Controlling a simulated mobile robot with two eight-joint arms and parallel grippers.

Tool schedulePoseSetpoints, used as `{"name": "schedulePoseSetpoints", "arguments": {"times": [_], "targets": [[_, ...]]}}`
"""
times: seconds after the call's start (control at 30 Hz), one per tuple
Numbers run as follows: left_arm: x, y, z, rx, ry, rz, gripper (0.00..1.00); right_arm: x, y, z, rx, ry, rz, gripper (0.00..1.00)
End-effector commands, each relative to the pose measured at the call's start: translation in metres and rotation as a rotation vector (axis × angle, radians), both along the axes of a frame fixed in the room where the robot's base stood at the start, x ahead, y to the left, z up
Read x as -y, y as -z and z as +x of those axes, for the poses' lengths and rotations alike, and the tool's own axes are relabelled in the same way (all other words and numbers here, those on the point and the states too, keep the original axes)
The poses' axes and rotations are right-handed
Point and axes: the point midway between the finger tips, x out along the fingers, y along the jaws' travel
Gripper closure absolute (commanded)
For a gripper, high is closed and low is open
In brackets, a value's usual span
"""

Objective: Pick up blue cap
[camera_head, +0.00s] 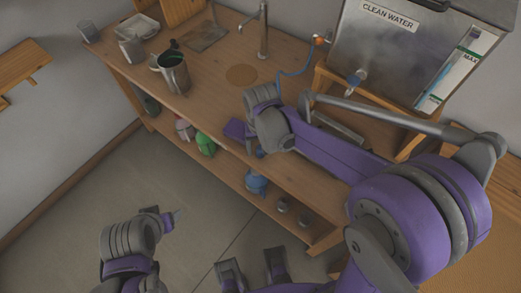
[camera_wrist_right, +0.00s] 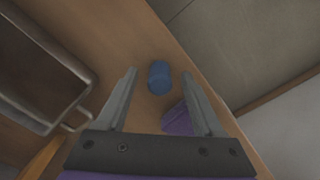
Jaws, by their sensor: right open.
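The blue cap (camera_wrist_right: 159,77) lies on the wooden tabletop near its front edge in the right wrist view. A small bit of blue (camera_head: 259,152) beside my right forearm in the head view appears to be the same cap. My right gripper (camera_wrist_right: 160,74) is open and empty, with one finger on each side of the cap in that view. A gap shows between the cap and each finger; the height above it is hard to judge. In the head view my right wrist and forearm hide most of this spot. My left gripper (camera_head: 166,217) is over the floor, its jaws unclear.
A purple item (camera_head: 235,129) lies at the table edge near the cap. The metal clean water tank (camera_head: 365,60) stands to the right on a wooden stand. A mug (camera_head: 174,73) stands farther left. A lower shelf holds several items, including a green one (camera_head: 205,144).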

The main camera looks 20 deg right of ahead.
Motion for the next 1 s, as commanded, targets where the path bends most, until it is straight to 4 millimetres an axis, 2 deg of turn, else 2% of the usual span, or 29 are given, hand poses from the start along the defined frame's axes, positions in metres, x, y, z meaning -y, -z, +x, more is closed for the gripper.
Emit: {"name": "schedulePoseSetpoints", "arguments": {"times": [0.1,0.3,0.6,0.7,1.0], "targets": [[0.0,0.0009,-0.0001,0.0,0.0,0.0,0.36,0.0001,0.0067,-0.0001,0.0,0.0,0.0,0.31],[0.0,0.0007,-0.0001,0.0,0.0,0.0,0.36,0.0001,0.0066,-0.0001,0.0,0.0,0.0,0.31],[0.0,0.0007,-0.0001,0.0,0.0,0.0,0.36,0.0,0.0064,-0.0001,0.0,-0.001,0.0,0.85],[0.0,0.0007,-0.0001,0.0,0.0,0.0,0.36,0.0001,0.0064,-0.0001,0.0,-0.001,0.0,1.0],[0.0,0.0006,-0.0001,0.0,0.0,0.0,0.36,0.0,0.0059,-0.0001,0.0,-0.001,0.0,1.0]]}}
